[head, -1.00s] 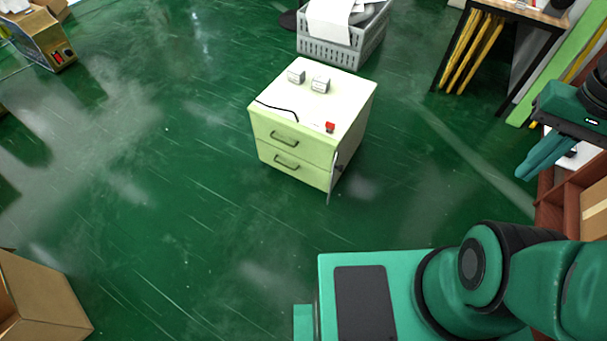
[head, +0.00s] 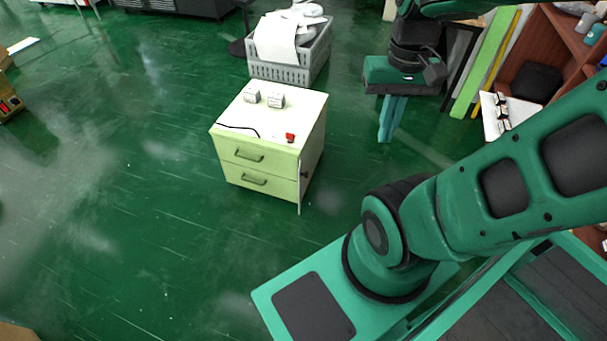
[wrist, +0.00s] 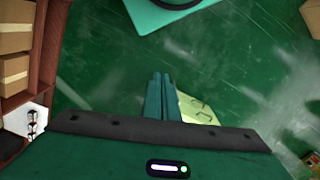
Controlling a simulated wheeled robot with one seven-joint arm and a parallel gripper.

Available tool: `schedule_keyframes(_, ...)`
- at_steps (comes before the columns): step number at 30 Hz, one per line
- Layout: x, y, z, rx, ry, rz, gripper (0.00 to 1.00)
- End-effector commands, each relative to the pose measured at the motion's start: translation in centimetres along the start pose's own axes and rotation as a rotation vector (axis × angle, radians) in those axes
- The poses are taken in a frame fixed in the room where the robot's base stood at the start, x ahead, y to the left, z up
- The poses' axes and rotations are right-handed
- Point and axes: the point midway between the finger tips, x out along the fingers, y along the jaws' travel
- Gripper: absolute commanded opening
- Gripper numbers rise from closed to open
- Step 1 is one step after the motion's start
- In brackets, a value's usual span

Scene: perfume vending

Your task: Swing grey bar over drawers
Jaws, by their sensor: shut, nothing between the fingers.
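The pale green drawer cabinet (head: 270,165) has two drawers with dark handles and stands on the green floor. A thin grey bar (head: 299,188) hangs roughly upright at its right front corner, beside the drawer fronts rather than across them. My gripper (head: 386,138) is right of the cabinet, fingers pointing down, together and empty, clear of bar and cabinet. In the wrist view the shut fingers (wrist: 160,76) show with part of the cabinet (wrist: 196,110) beside them; I cannot make out the bar there.
On the cabinet top are two small white boxes (head: 276,100), a red item (head: 290,137) and a black cord (head: 238,128). A grey basket (head: 290,62) stands behind it. A brown shelf (head: 560,50) is at the right. The floor left and in front is open.

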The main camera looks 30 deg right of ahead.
Motion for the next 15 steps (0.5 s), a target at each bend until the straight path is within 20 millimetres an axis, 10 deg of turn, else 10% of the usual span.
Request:
schedule_keyframes(8, 0.2, 0.0, -0.7, -0.025, 0.02, -0.002, 0.0)
schedule_keyframes(15, 3.8, -1.9, -7.2, -0.114, 0.059, -0.01, 0.0)
